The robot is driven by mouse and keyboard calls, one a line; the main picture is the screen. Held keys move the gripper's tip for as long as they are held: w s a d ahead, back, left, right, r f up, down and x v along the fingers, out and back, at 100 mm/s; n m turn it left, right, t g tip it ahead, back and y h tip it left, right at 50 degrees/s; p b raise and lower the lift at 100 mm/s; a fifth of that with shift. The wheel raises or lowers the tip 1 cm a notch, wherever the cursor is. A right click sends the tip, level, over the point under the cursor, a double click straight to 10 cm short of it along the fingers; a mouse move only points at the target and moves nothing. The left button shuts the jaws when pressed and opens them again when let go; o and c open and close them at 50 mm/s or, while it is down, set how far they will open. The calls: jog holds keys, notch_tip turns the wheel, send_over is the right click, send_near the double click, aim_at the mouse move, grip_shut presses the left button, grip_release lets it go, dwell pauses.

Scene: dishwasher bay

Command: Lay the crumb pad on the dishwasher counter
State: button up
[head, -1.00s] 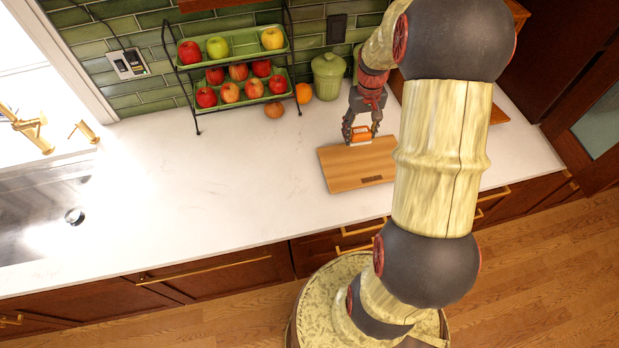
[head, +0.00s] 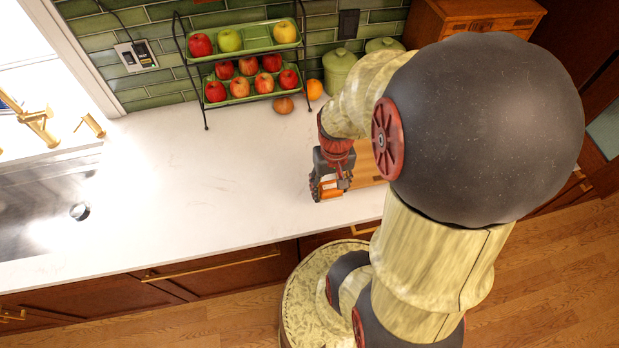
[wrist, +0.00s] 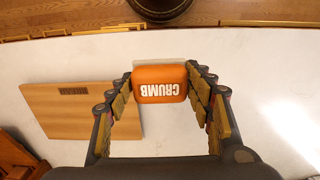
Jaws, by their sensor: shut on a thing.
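The crumb pad is an orange block with white CRUMB lettering and a pale layer along one edge. It shows in the wrist view (wrist: 160,84) between my fingers, and in the head view (head: 330,189) as a small orange patch. My gripper (head: 328,190) is shut on it, with a finger on each side (wrist: 161,92). In the head view the gripper is over the white counter (head: 200,190), at the left side of the wooden board. I cannot tell whether the pad touches the counter.
A wooden cutting board (wrist: 75,110) lies beside the pad, partly hidden by my arm in the head view. A two-tier fruit rack (head: 245,65), a green canister (head: 338,72) and loose fruit stand at the back. The counter left of my gripper is clear to the sink (head: 40,210).

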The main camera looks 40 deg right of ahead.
jog(key=w+d+f, duration=0.1)
jog(key=w+f, duration=0.2)
jog(key=w+d+f+b, duration=0.1)
jog(key=w+d+f, duration=0.1)
jog(key=w+f, duration=0.1)
jog(key=w+d+f, duration=0.2)
jog(key=w+f, duration=0.1)
jog(key=w, duration=0.1)
jog(key=shift+w+d, duration=0.1)
jog(key=shift+w, duration=0.3)
jog(key=shift+w+f, duration=0.15)
jog(key=shift+d+f+b, duration=0.1)
jog(key=shift+f+b, duration=0.35)
jog(key=shift+f, duration=1.05)
jog(key=shift+f, duration=0.2)
jog(key=o, duration=1.2)
